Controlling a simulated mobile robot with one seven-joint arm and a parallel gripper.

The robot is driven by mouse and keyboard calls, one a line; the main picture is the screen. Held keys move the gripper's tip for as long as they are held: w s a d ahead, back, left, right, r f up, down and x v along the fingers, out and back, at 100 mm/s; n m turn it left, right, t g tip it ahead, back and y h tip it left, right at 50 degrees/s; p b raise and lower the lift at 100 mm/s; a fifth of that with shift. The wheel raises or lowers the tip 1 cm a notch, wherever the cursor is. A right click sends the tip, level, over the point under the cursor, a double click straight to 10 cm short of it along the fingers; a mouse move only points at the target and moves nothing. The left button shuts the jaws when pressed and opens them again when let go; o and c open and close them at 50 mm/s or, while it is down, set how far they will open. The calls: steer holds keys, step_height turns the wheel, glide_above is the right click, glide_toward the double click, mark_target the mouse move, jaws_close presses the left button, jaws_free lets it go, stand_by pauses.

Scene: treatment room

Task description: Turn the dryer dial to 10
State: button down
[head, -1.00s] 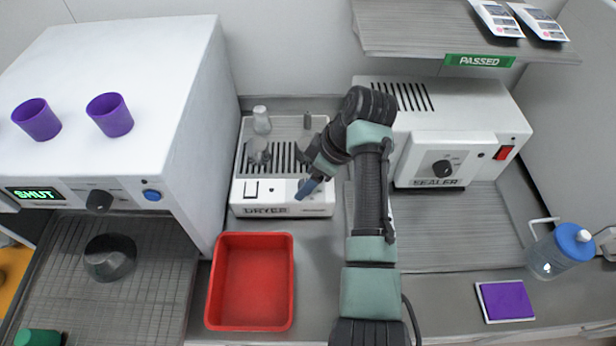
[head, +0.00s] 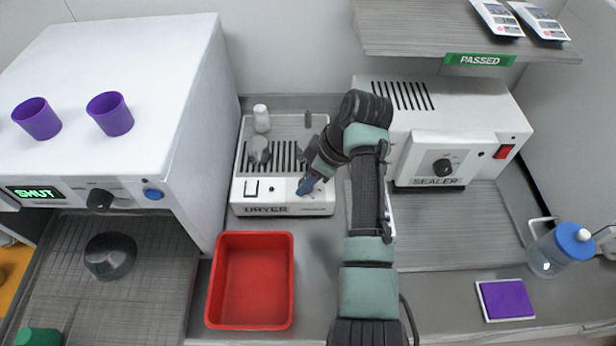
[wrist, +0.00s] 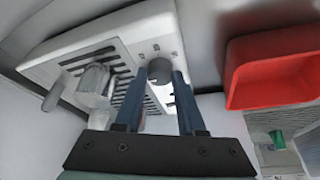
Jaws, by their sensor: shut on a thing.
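The dryer (head: 285,207) is a white box with a slotted top, labelled DRYER, standing at the back of the counter. Its dark grey round dial (wrist: 160,70) shows in the wrist view, with small marks around it on the white front panel. My gripper (head: 306,186) is at the right part of the dryer's front panel. In the wrist view its two blue fingers (wrist: 156,92) stand on either side of the dial and are shut on it. The dial's pointer and numbers are too small to read. In the head view the gripper hides the dial.
A red tray (head: 250,322) sits in front of the dryer. The sealer (head: 440,160) stands to the right. Glassware (head: 259,152) and a white-capped bottle (head: 261,120) stand on the dryer's top. A large white machine (head: 120,60) reading SHUT is at the left.

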steer(key=shift+r, duration=0.1)
steer(key=shift+r+m+p, duration=0.1)
steer(key=shift+m+p, duration=0.5)
steer(key=shift+p, duration=0.2)
steer(key=m+t+h+p, duration=0.1)
steer(key=m+p, duration=0.2)
steer(key=shift+s+a, duration=0.1)
steer(key=shift+s, duration=0.05)
steer(key=m+h+p, duration=0.1)
steer(key=m, duration=0.1)
steer(key=m+t+p, duration=0.1)
steer(key=m+p, duration=0.1)
steer(key=m, duration=0.1)
steer(key=shift+a+h, duration=0.1)
steer(key=shift+h, duration=0.3)
steer(key=shift+m+t+p, duration=0.3)
steer(key=shift+m, duration=0.1)
steer(key=c, duration=0.5)
jaws_free()
steer(key=b+v, duration=0.1)
steer(key=v, duration=1.1)
steer(key=shift+s+r, duration=0.15)
steer(key=shift+r, duration=0.2)
